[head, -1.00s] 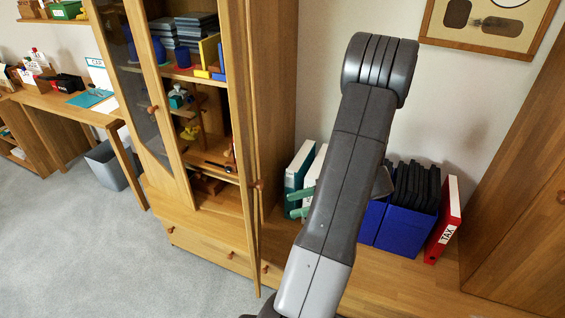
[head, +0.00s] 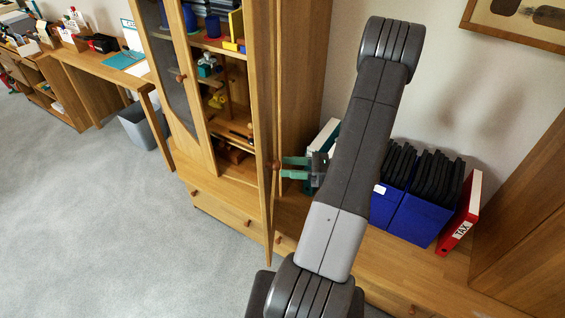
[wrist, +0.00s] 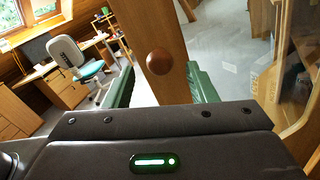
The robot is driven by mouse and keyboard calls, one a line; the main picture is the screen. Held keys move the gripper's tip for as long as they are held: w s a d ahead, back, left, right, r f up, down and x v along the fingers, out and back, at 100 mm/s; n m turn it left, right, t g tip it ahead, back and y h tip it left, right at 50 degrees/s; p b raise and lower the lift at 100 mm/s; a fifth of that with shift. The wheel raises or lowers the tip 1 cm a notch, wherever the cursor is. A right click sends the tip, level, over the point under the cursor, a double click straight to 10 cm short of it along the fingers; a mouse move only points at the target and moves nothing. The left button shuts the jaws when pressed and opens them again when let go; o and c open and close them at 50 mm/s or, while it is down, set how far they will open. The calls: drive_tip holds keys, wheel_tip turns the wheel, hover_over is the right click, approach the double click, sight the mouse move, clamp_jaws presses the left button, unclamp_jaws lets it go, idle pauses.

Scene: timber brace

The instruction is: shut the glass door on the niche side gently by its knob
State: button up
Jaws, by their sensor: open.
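The glass door (head: 268,110) on the niche side stands open, swung out from the wooden cabinet and seen almost edge-on in the head view. Its round wooden knob (head: 276,165) faces my gripper. My gripper (head: 285,167) has green fingers, open and pointing left at the knob, with the tips close to it. In the wrist view the knob (wrist: 158,61) appears between the two spread fingers, on the door's wooden frame (wrist: 150,25). I cannot tell whether the fingertips reach around the knob. They are not closed on it.
Blue file boxes (head: 415,215) and a red TAX binder (head: 461,213) stand on the low wooden bench (head: 375,265) to the right. A white binder stands behind my gripper. The grey carpet (head: 100,220) at left is clear.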

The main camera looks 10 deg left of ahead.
drive_tip(key=shift+s+a, duration=0.15)
drive_tip(key=shift+a, duration=1.2)
clamp_jaws()
